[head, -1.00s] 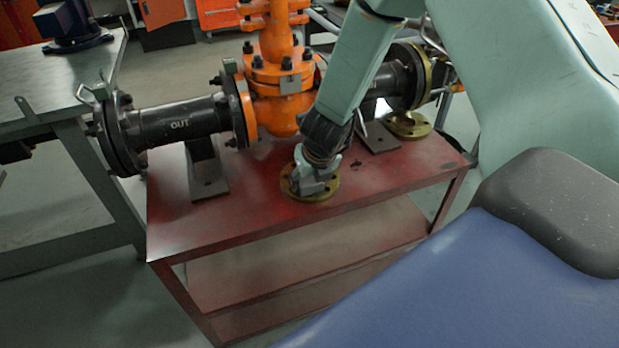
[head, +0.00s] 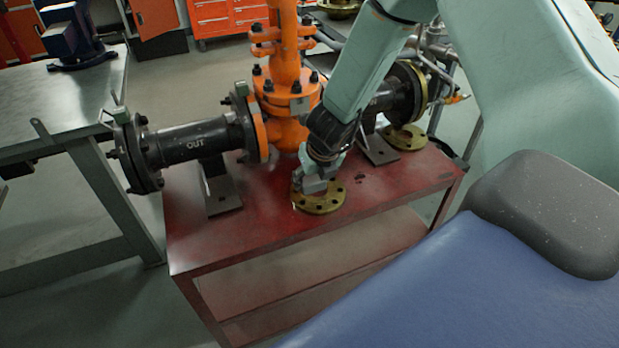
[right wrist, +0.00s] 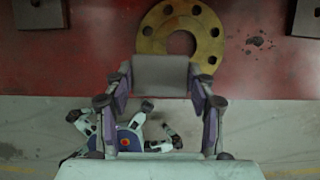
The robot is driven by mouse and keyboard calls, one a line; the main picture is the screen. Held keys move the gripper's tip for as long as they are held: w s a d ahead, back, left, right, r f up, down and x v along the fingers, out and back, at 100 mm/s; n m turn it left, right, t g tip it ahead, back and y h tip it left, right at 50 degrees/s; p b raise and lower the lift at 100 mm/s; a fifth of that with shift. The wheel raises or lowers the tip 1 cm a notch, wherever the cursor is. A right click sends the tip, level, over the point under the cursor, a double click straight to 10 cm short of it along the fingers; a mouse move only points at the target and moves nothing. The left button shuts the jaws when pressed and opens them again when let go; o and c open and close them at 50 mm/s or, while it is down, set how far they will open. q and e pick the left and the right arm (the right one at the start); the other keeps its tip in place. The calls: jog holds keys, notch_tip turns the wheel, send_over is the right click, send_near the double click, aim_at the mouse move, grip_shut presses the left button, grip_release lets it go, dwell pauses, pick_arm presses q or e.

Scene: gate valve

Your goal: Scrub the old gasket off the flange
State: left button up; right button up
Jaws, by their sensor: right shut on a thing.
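The brass-yellow flange (head: 322,204) lies flat on the red bench in the head view, with bolt holes around a centre hole. It also shows in the right wrist view (right wrist: 207,22). My right gripper (head: 312,182) is over the flange's back-left part. In the right wrist view, its fingers (right wrist: 162,82) are shut on a grey block (right wrist: 162,75), which overlaps the flange's lower edge in the picture. I cannot tell whether the block touches the flange. I cannot make out gasket residue on the visible face. My left gripper is not in view.
An orange gate valve (head: 285,95) with black pipe spools stands behind the flange on the red bench (head: 265,222). A second brass flange (head: 405,137) lies at the back right. A grey table (head: 65,100) stands left. The bench front is clear.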

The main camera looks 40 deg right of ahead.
jog(key=shift+r+p, duration=0.65)
jog(key=shift+r, duration=0.25)
jog(key=shift+a+r, duration=0.1)
jog(key=shift+r, duration=0.1)
jog(key=shift+w, duration=0.1)
jog(key=shift+s, duration=0.2)
jog(key=shift+w, duration=0.15)
